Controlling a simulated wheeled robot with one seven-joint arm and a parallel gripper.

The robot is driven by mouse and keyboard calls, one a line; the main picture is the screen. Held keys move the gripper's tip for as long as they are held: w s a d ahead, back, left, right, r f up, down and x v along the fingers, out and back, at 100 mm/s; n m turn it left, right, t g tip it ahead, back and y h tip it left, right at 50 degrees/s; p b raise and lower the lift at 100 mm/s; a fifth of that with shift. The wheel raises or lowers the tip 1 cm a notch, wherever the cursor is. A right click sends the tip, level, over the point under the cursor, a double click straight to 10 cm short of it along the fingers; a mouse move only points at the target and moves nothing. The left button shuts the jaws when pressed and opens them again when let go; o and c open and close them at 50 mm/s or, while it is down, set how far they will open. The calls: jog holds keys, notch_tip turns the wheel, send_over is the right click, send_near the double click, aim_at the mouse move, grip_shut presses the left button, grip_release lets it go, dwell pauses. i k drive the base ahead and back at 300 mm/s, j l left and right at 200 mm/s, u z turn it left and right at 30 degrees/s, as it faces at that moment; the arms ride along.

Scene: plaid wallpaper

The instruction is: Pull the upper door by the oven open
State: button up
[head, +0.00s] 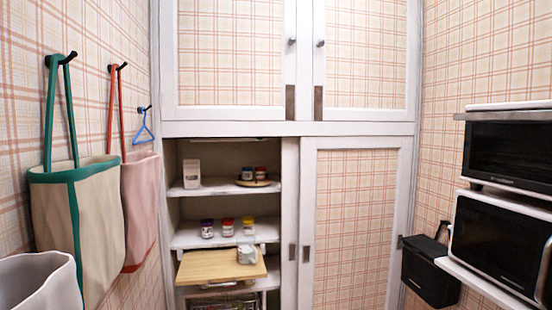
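Two upper cupboard doors with white frames and plaid panels hang side by side at the top of the back wall, both closed. The upper right door (366,53) is on the side of the ovens. It has a small round knob (320,43) and a dark vertical plate (318,103) along its left edge. The upper left door (231,52) has a matching knob (292,41). A black-fronted oven (510,152) is stacked above a second one (497,240) at the right. My gripper is not in view.
Below, a plaid sliding door (354,228) covers the right half; open shelves (225,188) with jars and a wooden board (221,266) fill the left. Bags (80,225) hang on the left wall. A black box (430,271) is beside the ovens. A white bin (38,283) stands lower left.

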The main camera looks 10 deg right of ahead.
aim_at(365, 53)
jog(key=i, duration=1.85)
